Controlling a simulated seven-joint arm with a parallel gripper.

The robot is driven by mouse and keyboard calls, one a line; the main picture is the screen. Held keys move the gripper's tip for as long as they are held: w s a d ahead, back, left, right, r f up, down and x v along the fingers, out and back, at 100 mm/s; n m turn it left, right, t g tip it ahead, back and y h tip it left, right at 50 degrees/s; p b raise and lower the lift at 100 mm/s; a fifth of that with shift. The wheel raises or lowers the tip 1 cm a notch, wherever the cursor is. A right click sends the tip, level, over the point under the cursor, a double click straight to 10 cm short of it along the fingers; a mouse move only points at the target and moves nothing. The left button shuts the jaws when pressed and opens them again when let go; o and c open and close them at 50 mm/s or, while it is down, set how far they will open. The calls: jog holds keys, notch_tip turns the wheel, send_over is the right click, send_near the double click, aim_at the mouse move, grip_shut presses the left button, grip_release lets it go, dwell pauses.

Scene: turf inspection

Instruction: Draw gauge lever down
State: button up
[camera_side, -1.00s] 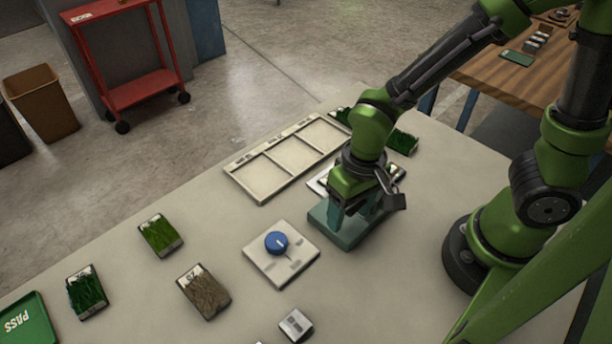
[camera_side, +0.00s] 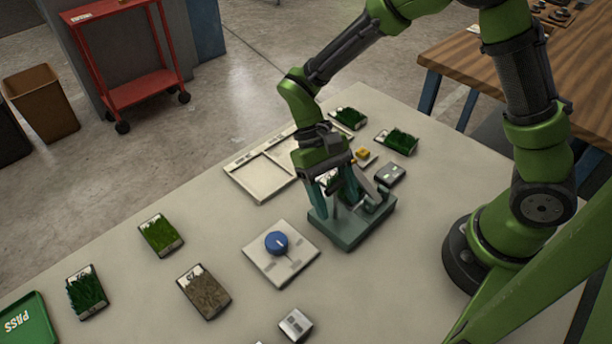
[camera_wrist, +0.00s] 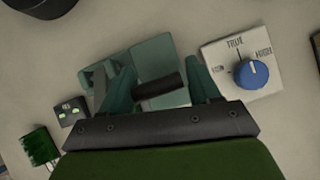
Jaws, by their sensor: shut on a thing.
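The gauge (camera_side: 345,230) is a teal-grey device with a flat base on the table, right of the dial plate in the side view. Its body also shows in the wrist view (camera_wrist: 160,62). My gripper (camera_side: 347,190) is over the gauge with its teal fingers pointing down. In the wrist view, a dark cylindrical lever handle (camera_wrist: 158,85) lies between the fingers of my gripper (camera_wrist: 160,88), which is shut on it. The lever's arm is partly hidden by my gripper in the side view.
A blue knob (camera_side: 276,242) sits on a white plate just left of the gauge. Several turf samples, such as a brown one (camera_side: 204,291), lie around. A cream sectioned tray (camera_side: 262,178) is behind. A small dark box (camera_side: 390,174) and a yellow-topped item (camera_side: 362,153) stand right of my gripper.

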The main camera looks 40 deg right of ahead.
jog(key=shift+w+a+g, duration=0.25)
jog(key=shift+w+g, duration=0.1)
jog(key=shift+g, duration=0.25)
jog(key=shift+w+f, duration=0.1)
jog(key=shift+w, duration=0.3)
jog(key=o, duration=1.4)
jog(key=shift+d, duration=0.1)
